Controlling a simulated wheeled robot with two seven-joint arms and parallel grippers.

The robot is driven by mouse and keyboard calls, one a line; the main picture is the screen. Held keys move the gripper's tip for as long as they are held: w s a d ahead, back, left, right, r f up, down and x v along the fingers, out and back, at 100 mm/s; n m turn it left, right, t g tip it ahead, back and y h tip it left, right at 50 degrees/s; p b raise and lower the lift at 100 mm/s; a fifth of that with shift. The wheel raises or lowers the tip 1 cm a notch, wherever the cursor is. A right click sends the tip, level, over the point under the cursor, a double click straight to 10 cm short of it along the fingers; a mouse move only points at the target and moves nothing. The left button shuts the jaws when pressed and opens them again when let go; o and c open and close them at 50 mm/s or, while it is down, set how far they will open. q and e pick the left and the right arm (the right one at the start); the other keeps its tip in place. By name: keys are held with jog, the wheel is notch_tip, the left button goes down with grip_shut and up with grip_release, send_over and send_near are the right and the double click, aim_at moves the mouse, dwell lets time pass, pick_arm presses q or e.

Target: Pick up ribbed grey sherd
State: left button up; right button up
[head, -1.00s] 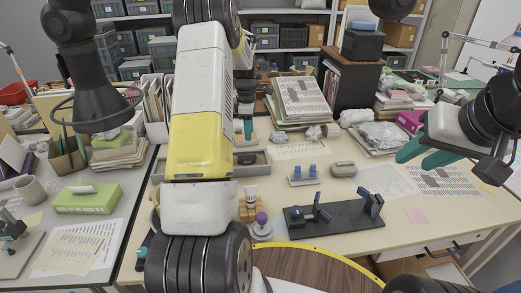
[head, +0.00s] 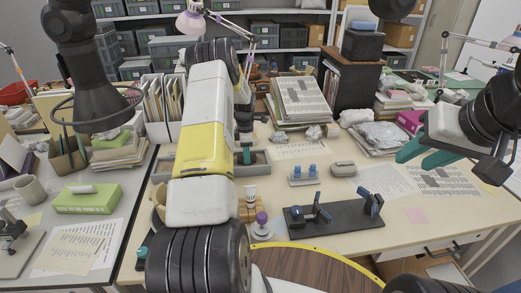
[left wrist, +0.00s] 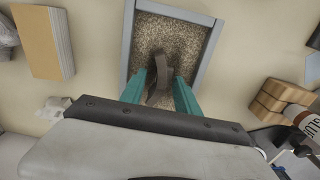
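The ribbed grey sherd (left wrist: 160,72) shows in the left wrist view as a curved grey-brown piece standing in a grey-rimmed tray of granules (left wrist: 207,58). My left gripper (left wrist: 160,82) has its two teal fingers apart, one on each side of the sherd. Slim gaps seem to show between fingers and sherd, and the fingertips reach down into the tray. In the head view my left arm covers part of the tray (head: 262,170), and a teal fingertip (head: 247,156) shows over it. My right gripper (head: 425,153) is open and empty above the right of the table.
A dark stand with blue clamps (head: 340,216) lies at the table's front. Near the tray are wooden blocks (left wrist: 270,100) and a white tube (left wrist: 300,117). Blue-topped pieces (head: 304,175), a grey object (head: 343,169) and a paper stack (head: 302,100) stand further right and back.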

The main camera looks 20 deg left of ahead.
pick_arm(q)
grip_shut()
